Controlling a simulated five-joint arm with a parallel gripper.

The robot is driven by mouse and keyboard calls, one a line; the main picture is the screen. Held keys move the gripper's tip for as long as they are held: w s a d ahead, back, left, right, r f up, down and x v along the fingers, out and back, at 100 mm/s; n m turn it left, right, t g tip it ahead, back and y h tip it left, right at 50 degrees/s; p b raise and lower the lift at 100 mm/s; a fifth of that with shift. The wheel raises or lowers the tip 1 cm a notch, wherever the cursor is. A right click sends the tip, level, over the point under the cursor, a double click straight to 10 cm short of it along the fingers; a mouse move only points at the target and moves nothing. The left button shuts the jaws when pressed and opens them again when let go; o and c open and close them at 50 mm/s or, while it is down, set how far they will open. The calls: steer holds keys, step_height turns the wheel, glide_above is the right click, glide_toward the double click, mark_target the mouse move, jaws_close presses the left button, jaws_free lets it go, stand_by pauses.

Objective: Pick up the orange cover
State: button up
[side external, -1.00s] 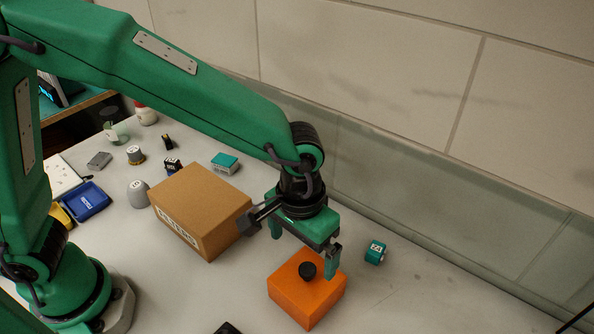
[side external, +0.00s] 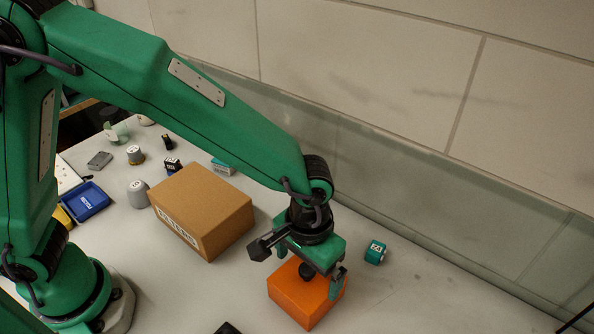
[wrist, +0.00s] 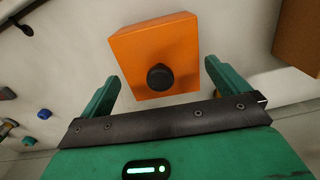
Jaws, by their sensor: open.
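The orange cover (side external: 302,300) is a box-shaped block with a black round knob (side external: 306,271) on top. It sits on the grey bench. My gripper (side external: 309,277) is over the cover, pointing down, with its fingers on either side of the knob in the side view. In the wrist view the cover (wrist: 155,50) and its knob (wrist: 160,77) lie ahead of the open fingers (wrist: 160,82), with nothing held. I cannot tell whether a finger touches the cover.
A cardboard box (side external: 203,208) stands left of the cover. A teal cube (side external: 375,252) lies to its right, near the wall (side external: 480,190). A blue tray (side external: 87,201) and several small items are at the far left.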

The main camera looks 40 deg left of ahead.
mark_target(307, 280)
steer(key=shift+f, duration=2.5)
steer(key=shift+c, duration=0.4)
steer(key=c, duration=0.6)
steer(key=shift+w+r, duration=0.1)
steer(key=shift+r, duration=0.05)
steer(key=shift+r, duration=0.5)
steer(key=r, duration=0.3)
steer(key=shift+s+d+r, duration=0.1)
steer(key=shift+s, duration=0.1)
steer(key=s+d+r, duration=0.1)
steer(key=s+r, duration=0.1)
steer(key=s, duration=0.1)
steer(key=s+d+r, duration=0.1)
steer(key=s+r, duration=0.1)
steer(key=s, duration=0.2)
steer(key=s+r, duration=0.2)
steer(key=s, duration=0.2)
steer(key=shift+d+r, duration=0.3)
steer(key=shift+d, duration=0.1)
